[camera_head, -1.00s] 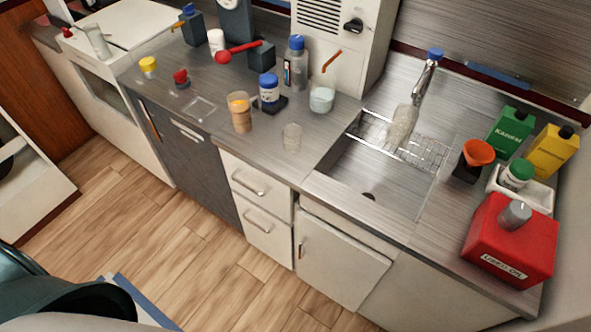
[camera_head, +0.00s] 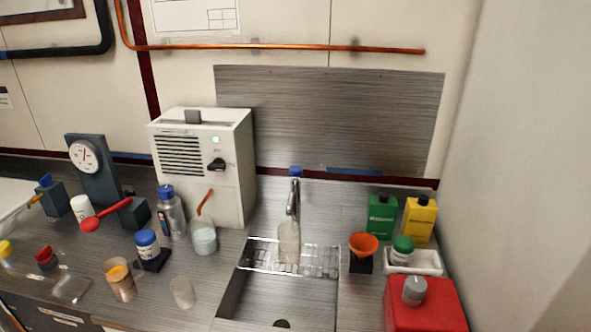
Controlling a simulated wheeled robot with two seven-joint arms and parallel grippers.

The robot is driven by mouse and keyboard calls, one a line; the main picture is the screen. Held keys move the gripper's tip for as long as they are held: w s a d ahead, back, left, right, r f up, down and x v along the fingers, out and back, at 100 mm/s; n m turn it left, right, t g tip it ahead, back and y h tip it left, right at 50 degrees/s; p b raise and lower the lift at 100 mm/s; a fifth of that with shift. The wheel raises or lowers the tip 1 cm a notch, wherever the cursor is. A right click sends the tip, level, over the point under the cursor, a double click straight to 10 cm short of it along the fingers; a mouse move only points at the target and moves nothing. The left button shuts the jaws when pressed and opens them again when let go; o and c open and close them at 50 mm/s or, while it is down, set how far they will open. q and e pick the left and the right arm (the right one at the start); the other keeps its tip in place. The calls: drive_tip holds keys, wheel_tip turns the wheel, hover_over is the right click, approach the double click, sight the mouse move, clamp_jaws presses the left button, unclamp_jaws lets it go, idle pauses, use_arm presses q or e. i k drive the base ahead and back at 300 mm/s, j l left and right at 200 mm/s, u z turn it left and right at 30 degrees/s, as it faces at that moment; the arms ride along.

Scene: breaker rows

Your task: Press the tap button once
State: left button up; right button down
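The tap (camera_head: 293,197) stands behind the sink, a metal spout with a blue button (camera_head: 295,171) on its top. A clear glass (camera_head: 289,241) stands on the wire rack (camera_head: 318,262) beneath the spout. The sink basin (camera_head: 262,298) lies in front, with a dark drain at its bottom. Neither of my grippers is in view, so I cannot see whether they are open or shut.
Right of the sink are a green bottle (camera_head: 381,216), a yellow bottle (camera_head: 419,219), an orange funnel (camera_head: 363,243) and a red can (camera_head: 426,309). Left stand a white machine (camera_head: 203,165), a cup (camera_head: 203,237) and several bottles. Counter space around the tap is narrow.

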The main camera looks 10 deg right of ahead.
sight(294, 172)
drive_tip(key=i+j+z, duration=0.15)
drive_tip(key=j, duration=0.55)
drive_tip(key=i+j+z, duration=0.15)
drive_tip(key=j, duration=0.55)
drive_tip(key=j+z, duration=0.2)
drive_tip(key=j, duration=0.55)
